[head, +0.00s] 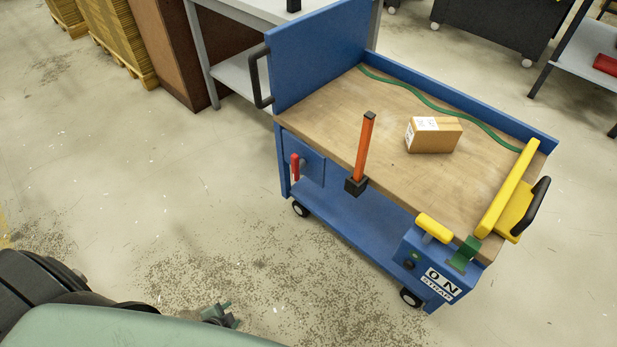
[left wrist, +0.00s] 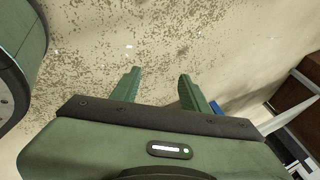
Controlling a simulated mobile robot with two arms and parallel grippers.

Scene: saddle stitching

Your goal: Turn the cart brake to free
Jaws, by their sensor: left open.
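The blue cart (head: 345,215) stands right of centre in the head view, with a wooden top. A red-handled lever (head: 295,167) points upright on a blue plate at its left end. An orange lever (head: 364,148) with a black base stands up at the near side edge. A yellow handle (head: 434,228) sits on a blue box with a strap label (head: 438,283). I cannot tell for certain which one is the brake. My left gripper (head: 218,315) is low in the head view, apart from the cart; in the left wrist view (left wrist: 160,88) it is open and empty above the floor.
A cardboard box (head: 433,135) and a green strap (head: 430,101) lie on the cart top. A black handle (head: 258,78) juts from its left end. A grey table (head: 235,75) stands behind. The floor (head: 170,200) left of the cart is clear.

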